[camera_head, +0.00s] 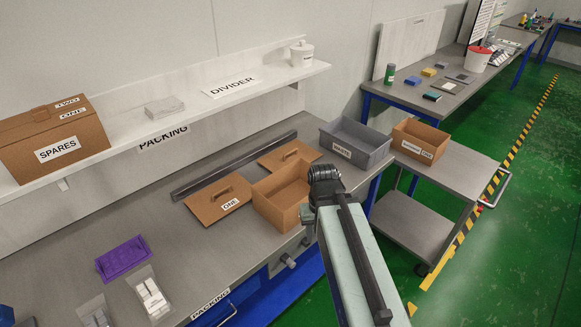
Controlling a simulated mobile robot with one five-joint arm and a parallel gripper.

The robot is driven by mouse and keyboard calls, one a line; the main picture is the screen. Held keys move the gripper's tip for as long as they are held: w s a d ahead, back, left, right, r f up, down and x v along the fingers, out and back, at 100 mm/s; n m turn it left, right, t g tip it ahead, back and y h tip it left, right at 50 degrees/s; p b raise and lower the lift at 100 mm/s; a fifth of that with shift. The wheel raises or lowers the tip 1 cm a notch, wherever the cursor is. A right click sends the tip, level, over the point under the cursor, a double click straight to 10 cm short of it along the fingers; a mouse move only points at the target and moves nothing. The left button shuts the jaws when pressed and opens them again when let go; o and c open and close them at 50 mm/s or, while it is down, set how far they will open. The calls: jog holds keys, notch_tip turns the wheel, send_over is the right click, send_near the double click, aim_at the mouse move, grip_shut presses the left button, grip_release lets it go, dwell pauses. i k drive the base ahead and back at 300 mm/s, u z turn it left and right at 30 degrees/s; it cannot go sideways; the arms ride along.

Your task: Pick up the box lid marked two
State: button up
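Two flat cardboard lids with handles lie on the grey bench. The nearer lid (210,201) has a label reading ONE. The farther lid (275,159) lies just behind an open cardboard box (271,207), and I see no readable mark on it. A closed cardboard box (85,138) labelled SPARES stands on the shelf, with TWO and ONE labels on its top. My arm reaches in from the lower right. Its dark end, my gripper (324,174), is at the right side of the open box, apart from both lids. Its fingers cannot be made out.
A grey bin (371,157) labelled WASTE stands right of the farther lid. A dark rail (232,165) runs along the bench behind the lids. A purple item (123,258) and clear bags (153,296) lie at left. A trolley (458,177) carries another open box (406,145).

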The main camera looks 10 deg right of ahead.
aim_at(276, 160)
jog(key=u, duration=3.95)
jog(key=k, duration=2.7)
jog(key=z, duration=1.1)
jog(key=i, duration=1.7)
jog(key=u, duration=0.05)
